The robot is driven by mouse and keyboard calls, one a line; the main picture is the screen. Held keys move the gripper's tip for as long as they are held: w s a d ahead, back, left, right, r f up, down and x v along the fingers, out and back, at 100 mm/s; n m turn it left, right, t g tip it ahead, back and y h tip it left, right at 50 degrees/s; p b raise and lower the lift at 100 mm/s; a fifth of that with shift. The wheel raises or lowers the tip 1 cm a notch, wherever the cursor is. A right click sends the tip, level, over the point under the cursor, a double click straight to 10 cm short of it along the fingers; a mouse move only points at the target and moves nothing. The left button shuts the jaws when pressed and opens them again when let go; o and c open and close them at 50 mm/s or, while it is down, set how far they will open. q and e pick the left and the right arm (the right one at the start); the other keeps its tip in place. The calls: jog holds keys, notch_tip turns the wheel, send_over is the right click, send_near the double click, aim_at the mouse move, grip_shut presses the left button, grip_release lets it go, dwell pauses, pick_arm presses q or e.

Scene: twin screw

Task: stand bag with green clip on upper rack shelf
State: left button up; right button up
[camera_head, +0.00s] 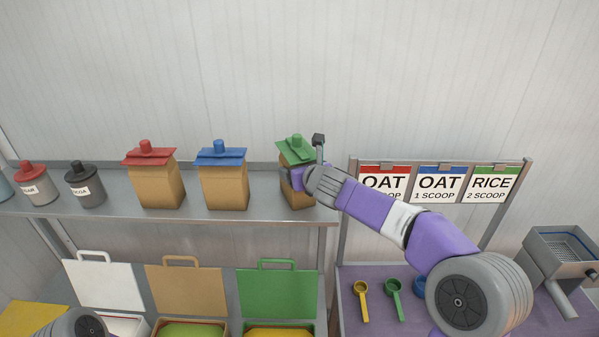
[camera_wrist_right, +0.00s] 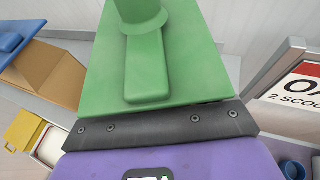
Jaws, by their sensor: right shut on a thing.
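The brown paper bag (camera_head: 295,192) with the green clip (camera_head: 296,150) is at the right end of the upper rack shelf (camera_head: 255,213), right of the bag with the blue clip. My right gripper (camera_head: 306,178) is shut on the bag from its right side. The bag looks roughly upright, its clip slightly angled. Its base is at shelf level; I cannot tell whether it touches. In the right wrist view the green clip (camera_wrist_right: 150,60) fills the middle just beyond the gripper, and the bag's body is hidden. My left gripper is out of view.
Bags with a blue clip (camera_head: 222,183) and a red clip (camera_head: 155,183) stand left on the shelf, beside labelled jars (camera_head: 86,188). Free shelf lies between the blue-clip and green-clip bags. A sign rack (camera_head: 530,175) stands right. Open-lidded bins (camera_head: 275,298) sit below.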

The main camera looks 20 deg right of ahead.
jog(key=o, duration=1.1)
jog(key=p+v, duration=0.2)
jog(key=v, duration=1)
